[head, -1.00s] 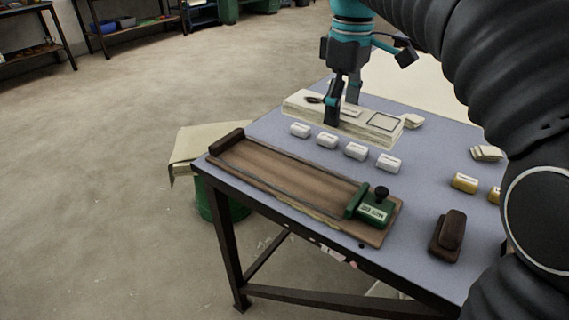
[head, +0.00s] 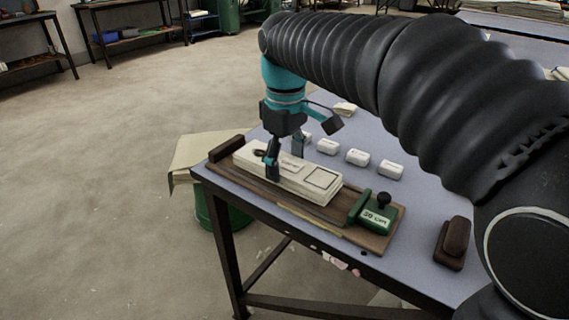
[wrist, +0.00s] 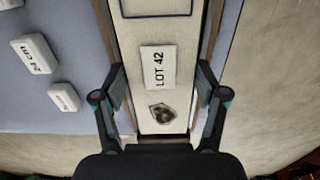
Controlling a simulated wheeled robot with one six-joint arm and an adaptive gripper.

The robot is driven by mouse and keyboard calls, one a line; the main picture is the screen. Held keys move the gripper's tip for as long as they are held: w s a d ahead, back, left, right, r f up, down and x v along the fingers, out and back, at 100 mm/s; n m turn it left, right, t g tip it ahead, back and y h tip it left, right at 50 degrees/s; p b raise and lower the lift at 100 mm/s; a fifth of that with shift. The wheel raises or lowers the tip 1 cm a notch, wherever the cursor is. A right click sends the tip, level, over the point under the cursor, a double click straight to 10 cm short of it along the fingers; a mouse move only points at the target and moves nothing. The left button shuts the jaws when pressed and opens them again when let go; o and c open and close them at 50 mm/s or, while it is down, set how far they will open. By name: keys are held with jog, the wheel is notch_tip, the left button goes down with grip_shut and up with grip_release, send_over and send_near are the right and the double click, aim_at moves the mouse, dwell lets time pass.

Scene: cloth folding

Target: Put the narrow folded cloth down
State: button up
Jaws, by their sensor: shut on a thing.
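The narrow folded cloth (head: 298,182) is a long cream stack with a "LOT 42" label (wrist: 158,67), a dark spot and a dark-outlined square. My gripper (head: 285,166) is shut on the cloth across its width, one finger along each long side, as the wrist view also shows. The cloth lies lengthwise over the brown wooden board (head: 348,232), between its dark end block (head: 225,154) and the green slider block (head: 377,215). I cannot tell whether the cloth's underside touches the board.
Several white labelled blocks (head: 357,157) stand in a row behind the board. A dark brown brush-like block (head: 453,243) is on the right. The blue-grey table top (head: 415,222) is bare between it and the board. A cloth-draped green bin (head: 222,208) stands left of the table.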

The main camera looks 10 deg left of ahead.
aim_at(286, 163)
jog(key=shift+f, duration=0.3)
jog(key=shift+f, duration=0.15)
jog(key=o, duration=1.3)
notch_tip(286, 163, up, 12)
jog(key=shift+r+p, duration=0.2)
jog(key=shift+p, duration=0.9)
